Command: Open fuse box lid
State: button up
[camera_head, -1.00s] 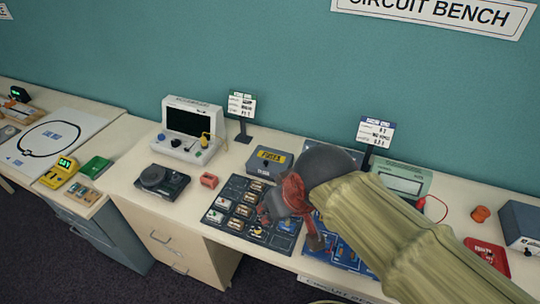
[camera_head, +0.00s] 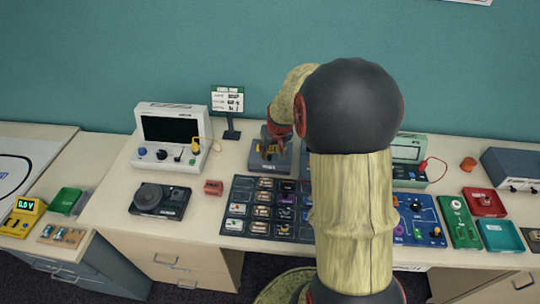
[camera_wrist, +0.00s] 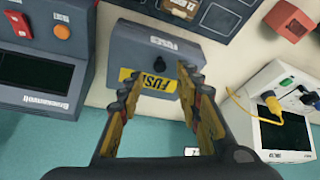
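My gripper (camera_head: 273,141) is over the box in the head view. In the wrist view my gripper (camera_wrist: 155,88) is open, its two fingers spread on either side of the label edge, with nothing between them that I can see held. Whether the fingertips touch the lid I cannot tell.
A white oscilloscope-like unit (camera_head: 170,134) stands left of the box and a green meter (camera_head: 408,150) stands to the right. A sign on a stand (camera_head: 228,101) is behind. The dark board (camera_head: 248,190) with small parts lies in front, and a red block (camera_head: 213,187) beside it.

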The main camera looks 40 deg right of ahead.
aim_at(270, 156)
jog(key=shift+b+x, duration=0.3)
jog(key=shift+x, duration=1.8)
jog(key=c, duration=0.8)
grip_shut()
